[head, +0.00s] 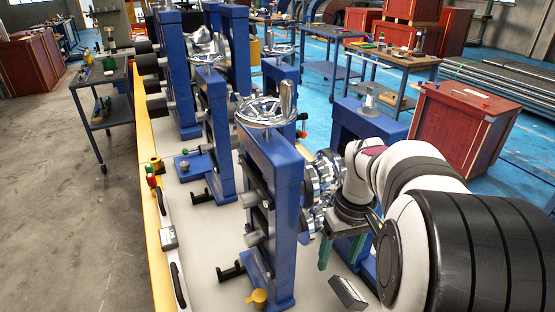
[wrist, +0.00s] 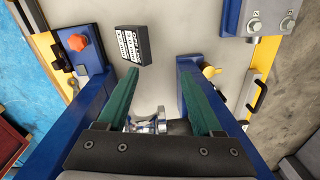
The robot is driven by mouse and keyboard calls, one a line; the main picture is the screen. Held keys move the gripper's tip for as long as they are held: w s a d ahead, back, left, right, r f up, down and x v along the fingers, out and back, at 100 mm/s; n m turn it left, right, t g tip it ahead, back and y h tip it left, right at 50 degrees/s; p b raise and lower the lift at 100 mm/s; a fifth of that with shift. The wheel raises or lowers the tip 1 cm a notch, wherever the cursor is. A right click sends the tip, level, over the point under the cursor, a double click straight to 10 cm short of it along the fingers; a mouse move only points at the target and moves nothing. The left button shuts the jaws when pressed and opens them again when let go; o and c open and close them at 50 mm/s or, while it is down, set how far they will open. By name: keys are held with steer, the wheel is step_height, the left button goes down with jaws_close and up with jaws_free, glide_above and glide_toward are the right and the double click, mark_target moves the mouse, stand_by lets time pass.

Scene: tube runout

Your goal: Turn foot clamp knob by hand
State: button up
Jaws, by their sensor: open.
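In the wrist view an orange lobed knob (wrist: 77,42) sits on a blue foot at the upper left, apart from my gripper (wrist: 160,74). A yellow knob (wrist: 210,72) shows just right of the right fingertip; it also shows in the head view at the foot of the nearest blue stand (head: 257,298). I cannot tell which knob is the foot clamp knob. My gripper's green fingers are open and empty, pointing down beside the shiny rollers in the head view (head: 340,252). The orange knob is not visible in the head view.
A dark block with a white printed face (wrist: 132,45) lies on the pale bed near the left fingertip; it also shows in the head view (head: 348,293). Blue stands rise on both sides of my gripper. Chrome rollers (head: 318,180) lie between the stands. Bare bed shows ahead of the fingertips.

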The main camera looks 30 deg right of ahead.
steer(key=s+d+f, duration=0.1)
steer(key=d+f, duration=0.1)
steer(key=d, duration=0.3)
steer(key=s+d+f+n, duration=0.1)
steer(key=d+f, duration=0.1)
steer(key=d, duration=0.4)
steer(key=d+f+n, duration=0.1)
steer(key=d+f, duration=0.2)
steer(key=d, duration=0.3)
steer(key=shift+s+d+h, duration=0.25)
steer(key=shift+s+h, duration=0.05)
steer(key=shift+s, duration=0.1)
steer(key=shift+d+f, duration=0.1)
steer(key=shift+f, duration=3.85)
